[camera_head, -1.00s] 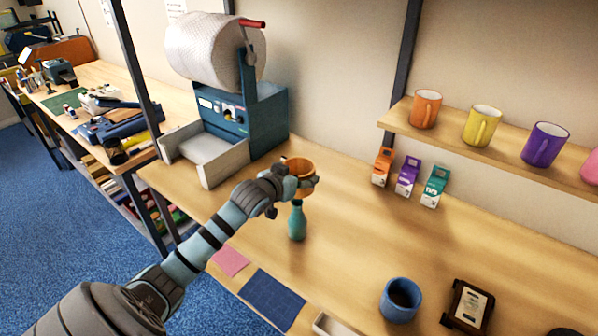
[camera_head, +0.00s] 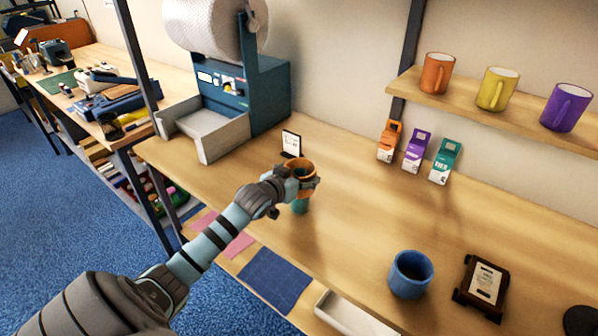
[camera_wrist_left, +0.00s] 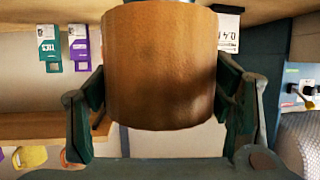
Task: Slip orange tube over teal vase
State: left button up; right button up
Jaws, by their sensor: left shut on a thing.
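The orange tube (camera_head: 301,166) is upright in my left gripper (camera_head: 304,183), whose fingers are closed on its sides. In the left wrist view the tube (camera_wrist_left: 160,65) fills the middle between the two fingers. The teal vase (camera_head: 300,206) stands on the bench directly below the tube, and only its lower body shows. Its neck is hidden by the tube and gripper; I cannot tell for sure whether it is inside the tube. My right gripper is not in view.
A small sign (camera_head: 291,143) stands just behind the tube. A blue mug (camera_head: 410,275) and a dark-framed plaque (camera_head: 480,287) are at the front right. Small cartons (camera_head: 416,150) stand at the back under the mug shelf (camera_head: 480,112). A blue machine (camera_head: 250,95) is at the back left.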

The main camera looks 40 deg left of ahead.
pick_arm(q)
jog(key=shift+f+b, duration=2.25)
jog(key=shift+f, duration=2.05)
jog(key=o, duration=0.8)
jog(key=shift+o, duration=0.2)
jog(key=shift+r, duration=0.1)
notch_tip(320, 180, up, 10)
jog(key=p, duration=1.1)
jog(key=shift+r, duration=0.15)
jog(key=shift+f, duration=0.2)
